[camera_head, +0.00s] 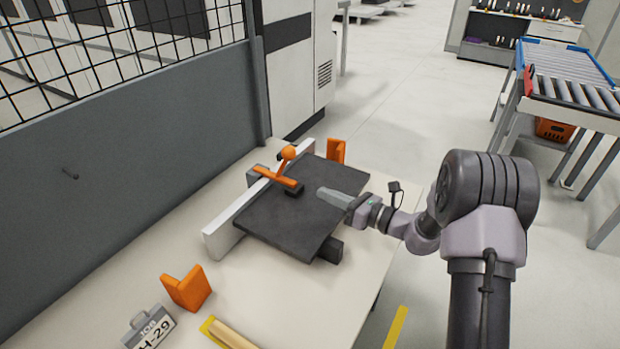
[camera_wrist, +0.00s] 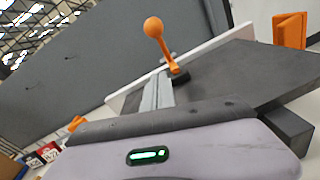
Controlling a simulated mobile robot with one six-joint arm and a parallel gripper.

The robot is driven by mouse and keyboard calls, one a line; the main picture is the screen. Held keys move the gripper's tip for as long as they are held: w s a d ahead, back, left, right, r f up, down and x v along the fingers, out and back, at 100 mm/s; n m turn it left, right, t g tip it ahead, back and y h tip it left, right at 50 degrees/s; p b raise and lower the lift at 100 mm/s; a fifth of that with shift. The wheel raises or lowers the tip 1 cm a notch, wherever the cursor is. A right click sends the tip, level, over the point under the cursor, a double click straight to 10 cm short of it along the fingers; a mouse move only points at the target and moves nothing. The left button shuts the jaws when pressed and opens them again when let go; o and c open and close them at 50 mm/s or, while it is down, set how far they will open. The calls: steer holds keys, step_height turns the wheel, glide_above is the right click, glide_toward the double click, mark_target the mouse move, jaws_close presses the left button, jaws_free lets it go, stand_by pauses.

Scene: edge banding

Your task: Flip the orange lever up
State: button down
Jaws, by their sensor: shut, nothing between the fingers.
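The orange lever (camera_head: 284,161) has a round ball knob and is mounted on a small dark block at the white fence of a dark flat plate. An orange bar lies across its base in the head view. In the wrist view the lever (camera_wrist: 160,42) leans up to the left, with its ball at the top. My gripper (camera_head: 325,193) is shut and empty above the dark plate (camera_head: 275,222), to the right of the lever and apart from it in the head view. In the wrist view its fingers (camera_wrist: 160,85) point toward the lever's base; I cannot tell the exact gap.
Orange brackets stand at the far end (camera_head: 336,151) and near end (camera_head: 188,288) of the pale table (camera_head: 300,300). A grey wall panel (camera_head: 120,180) with mesh is on the left. A grey tag (camera_head: 150,328) and a yellow-edged strip (camera_head: 230,335) lie at the front.

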steer(key=b+x, duration=0.2)
steer(key=x, duration=0.7)
steer(key=shift+a+f, duration=0.1)
steer(key=shift+f, duration=0.1)
steer(key=r, duration=0.1)
steer(key=w+r, duration=0.1)
steer(key=r+b, duration=0.1)
steer(key=r, duration=0.1)
steer(key=shift+w+a, duration=0.1)
steer(key=shift+w, duration=0.25)
steer(key=shift+r, duration=0.15)
